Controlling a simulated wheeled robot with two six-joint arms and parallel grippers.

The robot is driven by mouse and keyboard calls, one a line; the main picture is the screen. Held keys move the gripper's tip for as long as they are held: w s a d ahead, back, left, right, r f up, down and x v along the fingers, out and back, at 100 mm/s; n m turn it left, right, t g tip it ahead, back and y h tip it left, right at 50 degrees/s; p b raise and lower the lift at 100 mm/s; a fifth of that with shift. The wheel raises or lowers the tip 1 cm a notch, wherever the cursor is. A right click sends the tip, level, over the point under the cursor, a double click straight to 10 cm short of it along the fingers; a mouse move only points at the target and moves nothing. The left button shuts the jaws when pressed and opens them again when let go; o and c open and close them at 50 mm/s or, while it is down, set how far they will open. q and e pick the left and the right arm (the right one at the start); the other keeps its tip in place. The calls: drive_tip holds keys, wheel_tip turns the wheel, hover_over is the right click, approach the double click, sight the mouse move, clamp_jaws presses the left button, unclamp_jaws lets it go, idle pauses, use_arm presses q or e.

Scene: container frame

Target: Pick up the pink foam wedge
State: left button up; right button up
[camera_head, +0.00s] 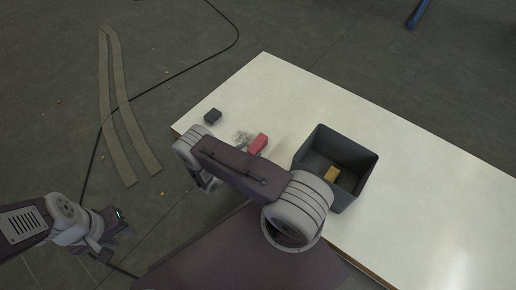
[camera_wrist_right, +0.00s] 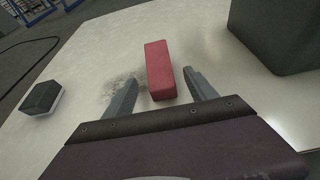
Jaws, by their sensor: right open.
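The pink foam wedge (camera_head: 258,144) lies on the white table, left of the dark bin, and is partly covered by my right arm. In the right wrist view the wedge (camera_wrist_right: 160,68) is a reddish-pink block, lengthwise ahead of me. My right gripper (camera_wrist_right: 160,76) is open. Its two fingers appear on either side of the wedge's near part, with gaps on both sides; I cannot tell their height over the table. My left gripper (camera_head: 118,222) hangs over the floor at the lower left, away from the table.
A dark grey bin (camera_head: 312,147) stands right of the wedge with a yellow block (camera_head: 332,174) inside. A small black block (camera_head: 213,116) sits near the table's left corner. A grey speckled patch (camera_wrist_right: 115,87) marks the table beside the wedge. The table's right side is clear.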

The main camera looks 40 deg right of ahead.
sight(255, 147)
drive_tip(key=shift+d, duration=0.1)
drive_tip(key=b+x, duration=0.4)
drive_tip(key=x, duration=0.1)
drive_tip(key=shift+f, duration=0.1)
drive_tip(key=shift+d, duration=0.1)
drive_tip(key=c, duration=1.4)
